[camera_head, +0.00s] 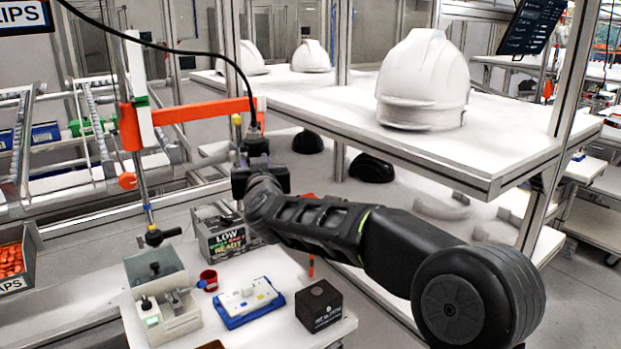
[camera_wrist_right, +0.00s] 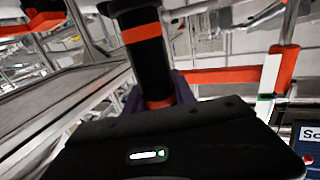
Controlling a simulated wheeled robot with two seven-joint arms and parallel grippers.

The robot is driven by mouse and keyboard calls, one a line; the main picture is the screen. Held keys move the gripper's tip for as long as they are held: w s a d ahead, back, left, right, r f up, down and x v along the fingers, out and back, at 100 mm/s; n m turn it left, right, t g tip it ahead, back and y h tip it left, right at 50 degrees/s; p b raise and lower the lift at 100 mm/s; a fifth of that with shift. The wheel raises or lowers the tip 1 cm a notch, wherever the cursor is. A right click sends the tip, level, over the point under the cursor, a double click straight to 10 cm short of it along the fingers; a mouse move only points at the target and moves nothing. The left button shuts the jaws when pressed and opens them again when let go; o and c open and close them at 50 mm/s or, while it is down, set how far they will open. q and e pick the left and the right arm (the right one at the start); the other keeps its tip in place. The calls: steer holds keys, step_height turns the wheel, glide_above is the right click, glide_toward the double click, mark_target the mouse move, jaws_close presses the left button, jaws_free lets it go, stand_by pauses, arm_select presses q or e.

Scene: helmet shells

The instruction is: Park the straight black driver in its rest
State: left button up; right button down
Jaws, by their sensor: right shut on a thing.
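The straight black driver (camera_wrist_right: 146,55) stands in front of the right wrist camera, black with orange bands. In the head view its top (camera_head: 255,134) shows under a black cable, beside the right end of an orange bar (camera_head: 203,110). My right gripper (camera_head: 258,172) is shut on the driver, above the back of the small work table. Its fingers and the driver's lower end are mostly hidden. In the wrist view the orange bar (camera_wrist_right: 228,75) runs behind the driver; I cannot tell whether they touch. I cannot make out the rest for certain. My left gripper is not in view.
The small table carries a grey fixture (camera_head: 160,290), a red cup (camera_head: 208,281), a blue tray (camera_head: 228,321) with a white part, and a dark block (camera_head: 318,306). Another tool (camera_head: 150,212) hangs above the fixture. A white shelf with a helmet shell (camera_head: 425,85) stands right.

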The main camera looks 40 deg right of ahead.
steer(key=s+d+b, duration=0.2)
steer(key=s+d, duration=0.4)
steer(key=s, duration=0.1)
steer(key=shift+s+d, duration=0.3)
stand_by(0.4)
stand_by(0.5)
steer(key=w+d+b, duration=0.2)
steer(key=w+d, duration=0.2)
steer(key=d, duration=0.1)
steer(key=shift+b, duration=0.35)
